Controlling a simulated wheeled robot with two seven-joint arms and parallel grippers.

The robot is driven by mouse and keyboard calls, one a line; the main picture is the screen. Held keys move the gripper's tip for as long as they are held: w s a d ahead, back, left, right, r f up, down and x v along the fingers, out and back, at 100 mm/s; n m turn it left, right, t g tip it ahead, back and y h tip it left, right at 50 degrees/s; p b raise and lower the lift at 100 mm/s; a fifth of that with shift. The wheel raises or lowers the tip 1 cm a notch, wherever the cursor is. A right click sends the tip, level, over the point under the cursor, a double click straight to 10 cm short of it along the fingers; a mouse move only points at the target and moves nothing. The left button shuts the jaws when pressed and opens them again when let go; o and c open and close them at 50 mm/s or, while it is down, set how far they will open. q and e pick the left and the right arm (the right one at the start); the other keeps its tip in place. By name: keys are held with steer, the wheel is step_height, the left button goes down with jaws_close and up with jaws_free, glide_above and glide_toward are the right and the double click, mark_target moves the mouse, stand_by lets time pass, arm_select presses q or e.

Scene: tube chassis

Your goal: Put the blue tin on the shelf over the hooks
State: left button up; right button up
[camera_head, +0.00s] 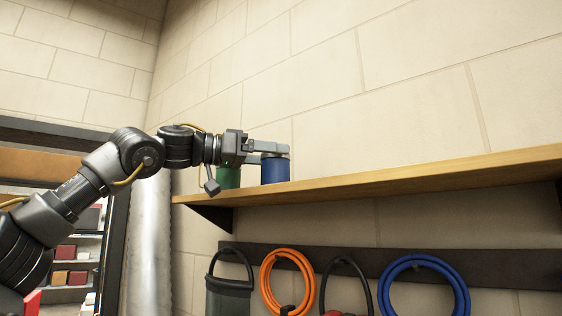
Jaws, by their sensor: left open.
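The blue tin (274,171) stands upright on the wooden shelf (400,180), near the shelf's left end. The shelf is fixed to the wall above a dark rail of hooks (320,259). My left gripper (275,149) reaches in from the left at the height of the tin's top. Its fingers are open, on either side of the tin's upper part as far as I can see. Whether they touch the tin I cannot tell. My right gripper is not in view.
A green tin (228,177) stands on the shelf just left of the blue tin, partly behind my gripper. An orange coil (265,274), a blue coil (463,290) and a dark bag (229,296) hang below. The shelf is clear to the right.

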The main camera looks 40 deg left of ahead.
arm_select(q)
steer(key=b+v, duration=0.2)
steer(key=v, duration=0.7)
steer(key=shift+s, duration=0.2)
steer(key=shift+a, duration=0.15)
